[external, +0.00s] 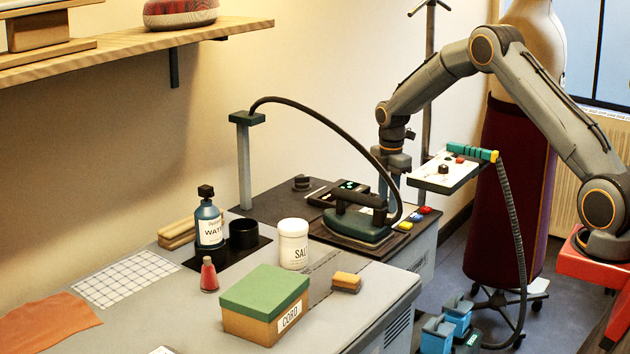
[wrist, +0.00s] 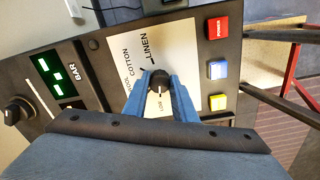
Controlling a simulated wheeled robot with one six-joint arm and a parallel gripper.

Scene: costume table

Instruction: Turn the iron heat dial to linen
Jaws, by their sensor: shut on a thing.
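The heat dial (wrist: 159,80) is a small round black knob with a white mark, on the dark control panel (wrist: 95,88). My gripper (wrist: 160,86) is shut on it, with one blue finger on each side. The white mark points down in the wrist view, away from the word LINEN (wrist: 151,46), which is printed above the dial. COTTON (wrist: 129,66) and smaller words run along the left of the dial, partly hidden by a finger. In the external view the dark green iron (external: 350,224) stands on the station beside my gripper, and the dial is hidden.
Red (wrist: 218,27), blue (wrist: 217,70) and yellow (wrist: 218,102) buttons sit right of the dial. A green BAR display (wrist: 52,77) and another black knob (wrist: 17,110) are at left. The iron's hose (external: 330,125) arches close beside my gripper. A white panel (external: 440,180) stands to the right.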

